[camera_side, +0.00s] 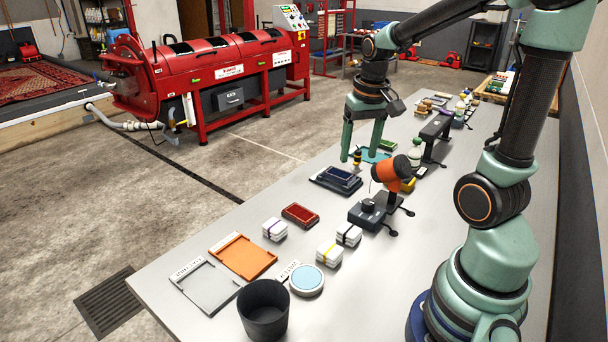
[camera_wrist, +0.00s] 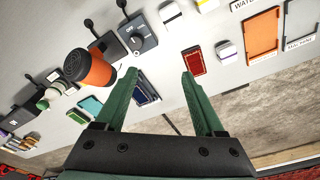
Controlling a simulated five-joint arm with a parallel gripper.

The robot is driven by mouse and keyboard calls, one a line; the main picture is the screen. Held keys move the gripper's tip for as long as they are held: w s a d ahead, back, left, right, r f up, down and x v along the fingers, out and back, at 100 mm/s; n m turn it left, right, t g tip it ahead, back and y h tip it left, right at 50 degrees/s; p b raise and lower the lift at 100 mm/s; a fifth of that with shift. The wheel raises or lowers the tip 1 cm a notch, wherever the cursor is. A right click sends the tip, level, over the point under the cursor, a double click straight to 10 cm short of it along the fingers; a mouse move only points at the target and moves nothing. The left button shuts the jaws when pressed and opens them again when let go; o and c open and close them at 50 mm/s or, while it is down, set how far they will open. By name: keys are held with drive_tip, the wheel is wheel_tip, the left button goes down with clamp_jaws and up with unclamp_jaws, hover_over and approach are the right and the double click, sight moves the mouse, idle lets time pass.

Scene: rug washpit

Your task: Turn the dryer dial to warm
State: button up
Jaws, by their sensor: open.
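The dryer (camera_side: 391,170) has an orange body with a dark round end and sits on a stand on the table. It also shows in the wrist view (camera_wrist: 96,72). A dark control box with a black round dial (camera_side: 367,204) stands beside it, and the dial (camera_wrist: 136,40) shows from above in the wrist view. A small OFF label is on the box; I cannot tell the dial's exact setting. My gripper (camera_side: 359,158) is open and empty above the table, behind the dryer in the side view. In the wrist view its green fingers (camera_wrist: 159,75) are apart, with the dial beyond their tips.
A dark blue pad (camera_side: 338,180) and a red pad (camera_side: 300,214) lie near the dial box. White stacked blocks (camera_side: 329,254), an orange tray (camera_side: 243,257), a grey tray (camera_side: 207,288) and a black bin (camera_side: 263,309) stand nearer the front. Several small items crowd the far end.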

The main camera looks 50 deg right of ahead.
drive_tip(key=m+g, duration=0.1)
drive_tip(key=m, duration=0.1)
approach(369, 201)
drive_tip(key=shift+y, duration=0.3)
wheel_tip(369, 201, down, 9)
drive_tip(key=shift+w+d+r, duration=0.1)
drive_tip(key=shift+d, duration=0.05)
clamp_jaws()
